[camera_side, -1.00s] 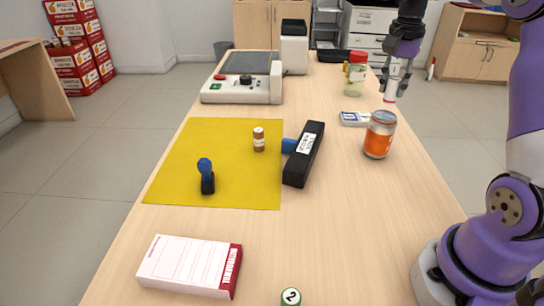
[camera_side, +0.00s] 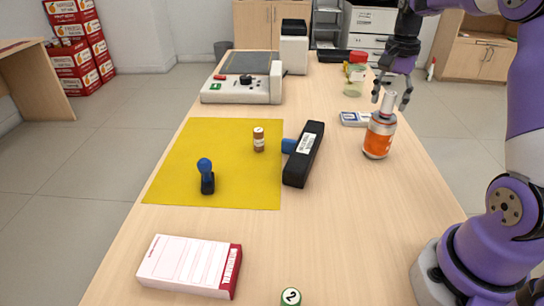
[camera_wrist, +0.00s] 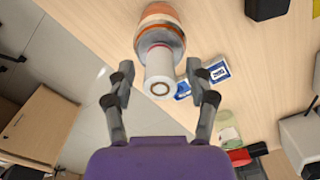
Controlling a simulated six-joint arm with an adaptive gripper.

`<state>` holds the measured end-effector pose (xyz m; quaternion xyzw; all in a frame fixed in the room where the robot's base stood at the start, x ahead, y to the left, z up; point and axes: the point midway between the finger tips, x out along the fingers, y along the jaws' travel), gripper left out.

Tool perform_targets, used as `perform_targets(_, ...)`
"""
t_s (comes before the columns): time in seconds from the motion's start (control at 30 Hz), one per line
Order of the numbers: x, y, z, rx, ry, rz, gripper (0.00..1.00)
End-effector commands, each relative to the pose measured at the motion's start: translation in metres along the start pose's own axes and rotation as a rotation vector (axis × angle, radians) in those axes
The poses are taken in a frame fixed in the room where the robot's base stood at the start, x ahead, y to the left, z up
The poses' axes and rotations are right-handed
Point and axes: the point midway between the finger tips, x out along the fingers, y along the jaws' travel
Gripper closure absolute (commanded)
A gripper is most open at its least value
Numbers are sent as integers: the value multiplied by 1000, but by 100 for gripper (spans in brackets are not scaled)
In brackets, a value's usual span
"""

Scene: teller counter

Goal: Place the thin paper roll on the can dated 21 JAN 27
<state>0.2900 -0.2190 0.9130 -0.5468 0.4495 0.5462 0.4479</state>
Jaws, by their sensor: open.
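The thin paper roll (camera_side: 388,104) is white and stands upright on top of the orange can (camera_side: 379,140). The can's date is not readable in either view. In the wrist view the roll (camera_wrist: 159,75) points its end toward the camera, with the can (camera_wrist: 160,22) behind it. My gripper (camera_side: 391,101) is open just above the can, one finger on each side of the roll. In the wrist view, gaps show between the roll and both fingers of my gripper (camera_wrist: 160,92).
A small blue-and-white box (camera_side: 354,119) lies just behind the can, and a jar (camera_side: 354,77) stands further back. A black bar-shaped object (camera_side: 304,154) lies to the left, beside the yellow mat (camera_side: 228,180). The counter in front of the can is clear.

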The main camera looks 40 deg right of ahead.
Motion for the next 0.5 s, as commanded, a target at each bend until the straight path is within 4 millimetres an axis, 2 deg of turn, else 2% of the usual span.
perform_targets(0.17, -15, -1, -1, 0, 4, -3, 37)
perform_targets(0.5, -92, -1, -1, 0, 1, -6, 37)
